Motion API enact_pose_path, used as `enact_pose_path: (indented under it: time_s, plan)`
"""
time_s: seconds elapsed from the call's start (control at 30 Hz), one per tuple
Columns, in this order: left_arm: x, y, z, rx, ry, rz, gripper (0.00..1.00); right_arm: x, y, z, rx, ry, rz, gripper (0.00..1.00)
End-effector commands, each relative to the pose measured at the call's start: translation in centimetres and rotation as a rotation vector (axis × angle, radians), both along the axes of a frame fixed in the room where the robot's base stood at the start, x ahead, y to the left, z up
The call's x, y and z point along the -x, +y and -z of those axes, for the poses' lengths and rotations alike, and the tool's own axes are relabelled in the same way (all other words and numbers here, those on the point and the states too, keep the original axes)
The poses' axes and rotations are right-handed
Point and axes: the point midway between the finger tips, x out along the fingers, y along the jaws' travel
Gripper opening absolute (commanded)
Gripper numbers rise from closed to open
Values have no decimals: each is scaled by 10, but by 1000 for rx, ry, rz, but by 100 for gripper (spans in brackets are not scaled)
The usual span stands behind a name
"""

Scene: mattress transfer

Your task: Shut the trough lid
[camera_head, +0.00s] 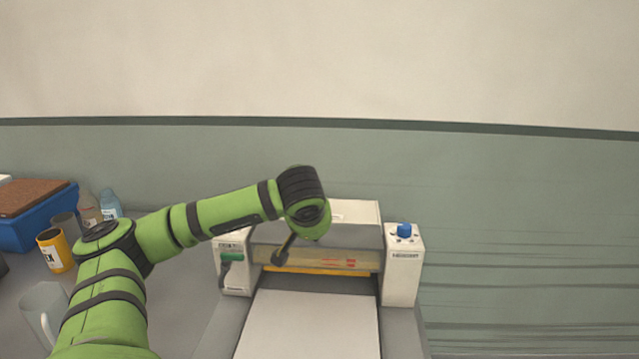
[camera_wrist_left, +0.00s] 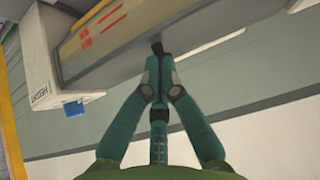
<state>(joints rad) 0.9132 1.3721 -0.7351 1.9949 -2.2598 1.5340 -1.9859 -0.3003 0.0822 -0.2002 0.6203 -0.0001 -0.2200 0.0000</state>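A white and grey machine stands against the wall in the head view. Between its two posts is a tan, see-through-looking panel (camera_head: 335,261) with red marks, apparently the trough lid; its angle is hard to tell. A yellow strip runs under it, with a dark gap below. The panel also fills the top of the left wrist view (camera_wrist_left: 135,22), with a grey edge along it. My left gripper (camera_head: 278,259) points down at the panel's left part. In the left wrist view its teal fingers (camera_wrist_left: 157,54) meet at the tip, at or close to the grey edge; contact is unclear.
The left post (camera_head: 236,277) has a green handle; the right post (camera_head: 401,276) has a blue knob (camera_head: 404,230). A white flat surface (camera_head: 309,328) extends in front. A blue crate (camera_head: 38,228), a yellow can (camera_head: 55,251), bottles and a clear mug (camera_head: 43,311) stand left.

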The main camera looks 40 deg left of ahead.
Motion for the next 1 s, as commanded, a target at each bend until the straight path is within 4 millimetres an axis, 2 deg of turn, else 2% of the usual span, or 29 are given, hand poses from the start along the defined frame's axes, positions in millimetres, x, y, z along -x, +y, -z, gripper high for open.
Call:
enact_pose_path:
  time_s: [0.03, 0.2, 0.7, 0.87, 1.0]
  plan:
    - [2, -1, 6, 3, 11, 0, 0, 0, 0, 2, 0, 0, 0, 34]
    - [2, -1, 9, 3, 14, 0, 0, 0, 0, 3, 0, 0, 0, 34]
    - [3, -2, 10, 5, 20, 0, 0, 0, 0, 2, 0, -1, 0, 34]
    - [6, 1, -11, 3, 16, -2, 0, 0, 1, -13, -1, -1, 1, 34]
    - [12, 4, -46, -2, 5, -8, 0, 0, 4, -37, -6, -1, 2, 34]
